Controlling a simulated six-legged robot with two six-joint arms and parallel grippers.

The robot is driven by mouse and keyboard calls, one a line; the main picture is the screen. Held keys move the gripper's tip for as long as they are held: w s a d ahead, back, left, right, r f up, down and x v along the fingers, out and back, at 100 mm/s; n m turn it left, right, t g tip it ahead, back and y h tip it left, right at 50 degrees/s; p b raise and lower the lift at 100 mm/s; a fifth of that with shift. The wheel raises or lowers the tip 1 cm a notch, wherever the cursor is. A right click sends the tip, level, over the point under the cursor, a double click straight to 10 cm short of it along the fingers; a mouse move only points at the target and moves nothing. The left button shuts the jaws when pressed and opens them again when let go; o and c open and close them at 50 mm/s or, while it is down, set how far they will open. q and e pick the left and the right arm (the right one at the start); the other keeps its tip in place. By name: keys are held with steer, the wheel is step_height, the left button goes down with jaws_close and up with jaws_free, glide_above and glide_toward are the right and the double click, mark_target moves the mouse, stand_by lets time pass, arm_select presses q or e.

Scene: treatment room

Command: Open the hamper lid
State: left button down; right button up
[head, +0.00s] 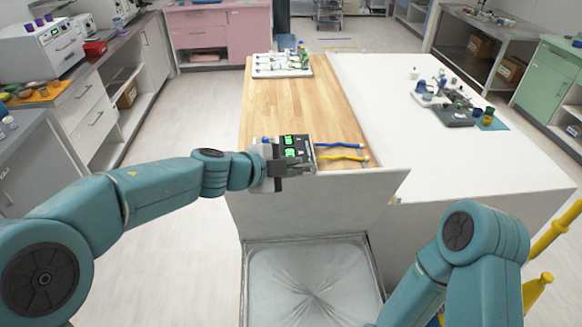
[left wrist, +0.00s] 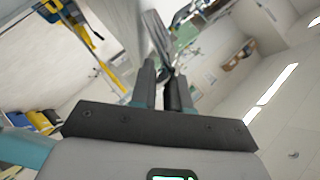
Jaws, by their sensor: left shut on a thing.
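The hamper (head: 250,285) stands at the near end of the counter, with a pale liner (head: 310,275) visible inside its open top. Its pale grey lid (head: 320,205) is raised, standing steeply above the opening with its face toward me. My left gripper (head: 279,175) is shut on the lid's upper edge, left of its middle. In the left wrist view, the two dark fingers (left wrist: 162,85) close on the lid (left wrist: 157,35), seen nearly edge-on. My right arm comes in at the lower right, but its gripper is out of view.
A wooden countertop (head: 285,100) lies behind the lid, with blue and yellow tubes (head: 342,151) near its front. A white table (head: 440,150) with several small items adjoins it on the right. Yellow bars (head: 556,230) stand at the far right. Floor (head: 190,235) is clear on the left.

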arm_select(q)
steer(key=shift+w+a+f, duration=0.1)
steer(key=shift+w+f, duration=0.05)
steer(key=shift+f, duration=0.1)
steer(key=c, duration=1.2)
jaws_free()
steer(key=shift+s+a, duration=0.1)
steer(key=shift+s, duration=0.1)
